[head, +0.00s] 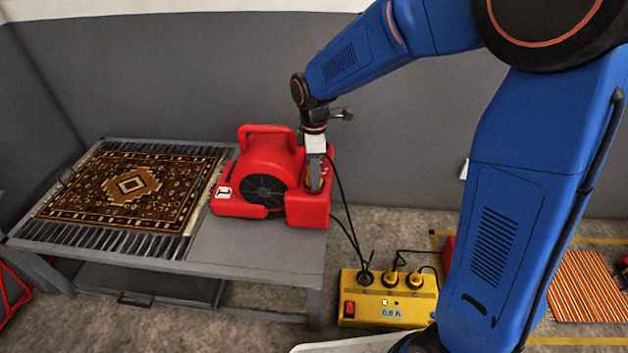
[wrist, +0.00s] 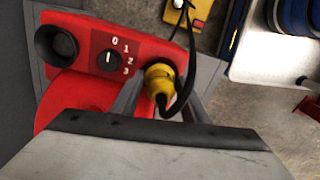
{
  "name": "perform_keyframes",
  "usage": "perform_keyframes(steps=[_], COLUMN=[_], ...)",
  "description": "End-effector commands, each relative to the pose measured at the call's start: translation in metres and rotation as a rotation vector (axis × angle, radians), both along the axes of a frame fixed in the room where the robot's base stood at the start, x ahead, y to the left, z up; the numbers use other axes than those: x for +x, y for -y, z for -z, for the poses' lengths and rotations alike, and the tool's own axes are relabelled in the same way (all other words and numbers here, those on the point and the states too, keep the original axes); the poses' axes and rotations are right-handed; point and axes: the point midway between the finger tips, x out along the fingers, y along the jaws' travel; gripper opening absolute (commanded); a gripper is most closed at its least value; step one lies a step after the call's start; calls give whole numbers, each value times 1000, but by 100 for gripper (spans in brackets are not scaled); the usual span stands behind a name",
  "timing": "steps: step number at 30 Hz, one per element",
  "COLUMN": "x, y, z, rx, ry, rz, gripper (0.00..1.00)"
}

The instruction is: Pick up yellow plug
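A yellow plug (wrist: 160,80) with a black cable sits at the red blower's panel, beside the dial, in the wrist view. My gripper (wrist: 165,92) has its two grey fingers apart, one on each side of the plug. The plug lies between them, and I see a gap towards the right finger. Whether the left finger touches it is unclear. In the head view my gripper (head: 314,178) points down over the right end of the red blower (head: 268,170), where the plug is mostly hidden.
The blower stands on a grey table (head: 250,245) beside a patterned rug (head: 130,187). A yellow power box (head: 385,312) with plugs in its sockets is on the floor; black cables hang towards it. A striped orange rug (head: 588,287) lies at right.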

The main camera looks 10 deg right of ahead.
Motion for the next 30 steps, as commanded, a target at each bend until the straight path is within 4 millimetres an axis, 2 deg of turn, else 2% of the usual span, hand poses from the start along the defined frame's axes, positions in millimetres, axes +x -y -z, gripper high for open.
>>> perform_keyframes(steps=[1,3,11,14,24,30], x=[0,0,0,1,1,1], y=[0,0,0,0,0,0], z=[0,0,-1,-8,-65,-92], rx=[0,0,0,1,1,1], ry=[0,0,1,3,3,2], rz=[0,0,0,0,0,0], gripper=[28,14,14,14,14,14])
